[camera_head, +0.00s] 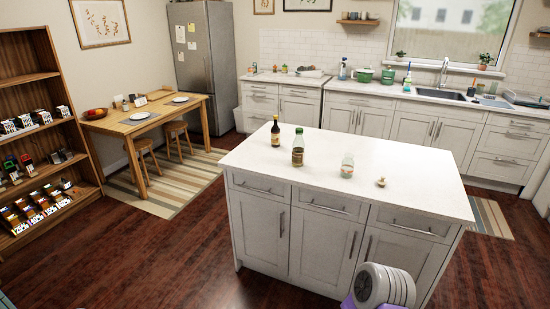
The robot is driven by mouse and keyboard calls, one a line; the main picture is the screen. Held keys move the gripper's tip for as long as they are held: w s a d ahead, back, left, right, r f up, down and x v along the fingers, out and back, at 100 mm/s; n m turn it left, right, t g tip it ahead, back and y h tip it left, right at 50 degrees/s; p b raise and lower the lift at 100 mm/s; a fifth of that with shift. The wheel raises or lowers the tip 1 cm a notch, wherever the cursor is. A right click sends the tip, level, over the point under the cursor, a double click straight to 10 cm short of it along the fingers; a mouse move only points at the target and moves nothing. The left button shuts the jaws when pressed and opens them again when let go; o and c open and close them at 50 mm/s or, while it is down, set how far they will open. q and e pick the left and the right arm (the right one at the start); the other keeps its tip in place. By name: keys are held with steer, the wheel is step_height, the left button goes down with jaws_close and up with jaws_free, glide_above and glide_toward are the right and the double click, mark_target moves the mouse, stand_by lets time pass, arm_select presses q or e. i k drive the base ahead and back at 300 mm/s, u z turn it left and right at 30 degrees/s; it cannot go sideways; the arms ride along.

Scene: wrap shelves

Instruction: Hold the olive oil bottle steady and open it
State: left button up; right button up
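Two bottles stand upright on the white top of the kitchen island. The labels are too small to read, so I cannot tell for sure which one is the olive oil. Both bottles look closed. Neither of my grippers is in view, and nothing is touching the bottles.
A clear jar (347,167) and a small tan object (381,182) stand right of the bottles on the island top (420,185). The rest of the top is clear. A shelf (25,78), dining table (150,116) and fridge (203,65) stand left and behind.

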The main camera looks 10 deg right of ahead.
mark_target(298, 146)
steer(key=u, duration=0.45)
steer(key=i, duration=0.95)
steer(key=z, duration=0.4)
steer(key=i, duration=0.8)
steer(key=z, duration=0.9)
